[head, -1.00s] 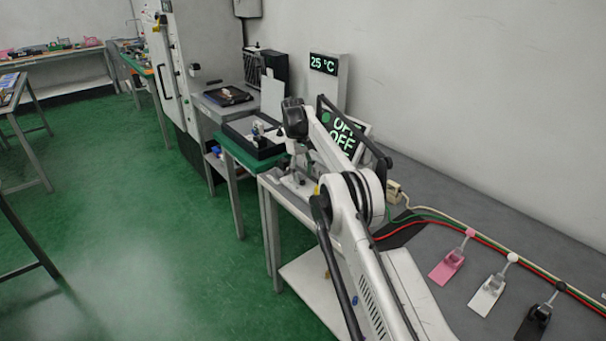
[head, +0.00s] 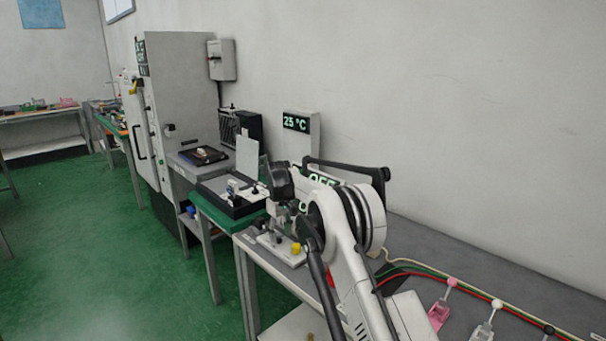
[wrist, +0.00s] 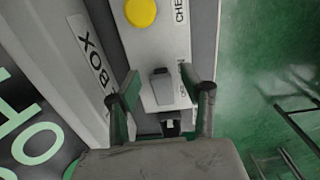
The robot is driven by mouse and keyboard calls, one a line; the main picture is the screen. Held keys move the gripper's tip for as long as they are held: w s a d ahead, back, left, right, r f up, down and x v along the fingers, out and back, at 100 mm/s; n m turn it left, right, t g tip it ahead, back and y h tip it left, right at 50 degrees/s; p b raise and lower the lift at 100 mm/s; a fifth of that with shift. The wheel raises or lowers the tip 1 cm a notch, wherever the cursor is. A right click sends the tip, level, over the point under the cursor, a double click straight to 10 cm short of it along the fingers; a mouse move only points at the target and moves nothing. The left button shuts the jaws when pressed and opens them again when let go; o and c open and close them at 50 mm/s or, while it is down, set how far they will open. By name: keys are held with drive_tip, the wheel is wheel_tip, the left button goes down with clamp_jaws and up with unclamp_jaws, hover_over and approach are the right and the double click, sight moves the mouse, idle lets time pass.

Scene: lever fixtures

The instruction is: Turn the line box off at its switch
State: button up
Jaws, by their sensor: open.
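In the wrist view a light panel, which I take for the line box (wrist: 157,42), carries a sign reading "BOX" (wrist: 90,50), partly cut off. A small grey switch (wrist: 161,86) stands on the panel below a round yellow button (wrist: 141,12). My gripper (wrist: 162,80) is open, with one finger on each side of the switch; I cannot tell whether either touches it. In the head view my arm hides most of a display (head: 322,180) with green letters that seem to read "OFF".
A "25 °C" display (head: 297,124) stands behind the arm. A grey box (head: 222,60) hangs on the wall beside a tall cabinet (head: 185,85). Pink (head: 439,314) and white (head: 478,336) lever fixtures stand at lower right, near coloured cables. Green floor is open at left.

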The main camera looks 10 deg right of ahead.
sight(281, 235)
wheel_tip(281, 235, up, 14)
drive_tip(key=s+d+r+m+t+p, duration=0.1)
drive_tip(key=s+d+r, duration=0.1)
drive_tip(key=s+r, duration=0.3)
drive_tip(key=s+d+r+m+t+p, duration=0.1)
drive_tip(key=s+d+r, duration=0.2)
drive_tip(key=s+r, duration=0.3)
drive_tip(key=shift+d+r, duration=0.35)
drive_tip(key=shift+r, duration=1)
drive_tip(key=s+r+m+t, duration=0.1)
drive_tip(key=s+r, duration=0.2)
drive_tip(key=s, duration=0.9)
drive_tip(key=s+r+m+t, duration=0.1)
drive_tip(key=s+r+t, duration=0.1)
drive_tip(key=s, duration=0.9)
drive_tip(key=s+f+m+t, duration=0.1)
drive_tip(key=s+f, duration=0.4)
drive_tip(key=s, duration=0.6)
drive_tip(key=s+f+m+t, duration=0.1)
drive_tip(key=s+f, duration=0.5)
drive_tip(key=s, duration=0.5)
drive_tip(key=shift+a, duration=0.3)
